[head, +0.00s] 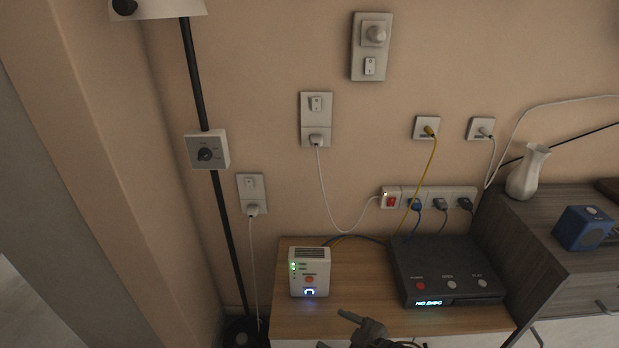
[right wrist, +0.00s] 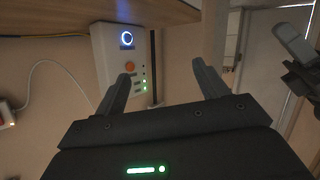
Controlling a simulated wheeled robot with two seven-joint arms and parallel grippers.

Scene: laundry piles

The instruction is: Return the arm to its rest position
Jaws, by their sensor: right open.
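My right gripper (head: 338,328) shows at the bottom edge of the head view, low in front of the wooden cabinet top, with most of the arm cut off below. In the right wrist view my right gripper (right wrist: 162,70) has its two dark fingers spread apart with nothing held between them. The white box (right wrist: 118,62) with a lit blue ring and green lights shows beyond the fingers, upside down and apart from them. A grey and dark jointed part at the right edge of that view looks like my left gripper (right wrist: 297,58); its jaws are unclear.
The white box (head: 309,272) and a black disc player (head: 443,270) stand on the wooden cabinet top (head: 290,322). A darker cabinet (head: 545,230) at right bears a white vase (head: 527,172) and a blue cube (head: 583,228). A lamp pole (head: 222,210) and cables run along the wall.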

